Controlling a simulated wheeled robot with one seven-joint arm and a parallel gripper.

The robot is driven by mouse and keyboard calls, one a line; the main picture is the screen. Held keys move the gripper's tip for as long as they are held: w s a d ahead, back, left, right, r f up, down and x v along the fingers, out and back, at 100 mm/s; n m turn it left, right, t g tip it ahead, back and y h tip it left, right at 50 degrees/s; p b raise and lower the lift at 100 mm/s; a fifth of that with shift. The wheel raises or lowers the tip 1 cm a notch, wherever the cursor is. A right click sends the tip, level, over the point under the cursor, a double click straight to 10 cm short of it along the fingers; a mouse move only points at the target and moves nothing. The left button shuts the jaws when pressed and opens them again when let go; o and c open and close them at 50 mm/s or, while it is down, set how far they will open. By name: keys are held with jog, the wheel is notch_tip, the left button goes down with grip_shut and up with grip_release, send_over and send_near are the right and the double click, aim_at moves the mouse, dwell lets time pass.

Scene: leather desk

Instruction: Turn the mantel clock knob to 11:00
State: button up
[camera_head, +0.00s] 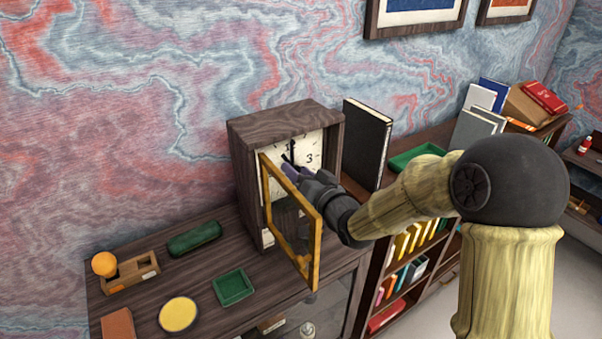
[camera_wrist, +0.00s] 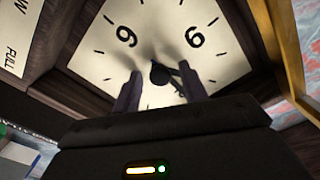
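The mantel clock (camera_head: 249,175) is a dark wooden case with a cream dial (camera_head: 311,142). Its gold-framed glass door (camera_head: 316,245) stands open toward the front. My gripper (camera_head: 297,171) reaches past the door to the dial. In the wrist view the dial (camera_wrist: 85,52) appears turned round, and my gripper's two fingers (camera_wrist: 161,86) stand apart. The small dark knob (camera_wrist: 159,74) at the dial's centre lies between them; I cannot tell whether they touch it. In the head view a hand points up near 12; the exact time is unclear.
The open door stands close beside my gripper. A dark upright book (camera_head: 366,145) is right of the clock. On the cabinet top are a green tray (camera_head: 234,287), a green case (camera_head: 195,239), a yellow round dish (camera_head: 178,314) and a wooden holder (camera_head: 131,274) with an orange ball (camera_head: 104,264).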

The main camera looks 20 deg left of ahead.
jog(key=b+v, duration=0.6)
jog(key=v, duration=1)
jog(key=w+d+f+m+g+h, duration=0.1)
jog(key=d+f+m+h, duration=0.1)
jog(key=d+f+h, duration=0.5)
jog(key=w+d+f+m+h, duration=0.1)
jog(key=d+f+h, duration=0.3)
jog(key=d, duration=0.5)
jog(key=s+d+f+m+g+h, duration=0.1)
jog(key=s+d+f+g+h, duration=0.2)
jog(key=s+d+f+g, duration=0.4)
jog(key=s+d, duration=0.1)
jog(key=s, duration=0.3)
jog(key=shift+d, duration=0.35)
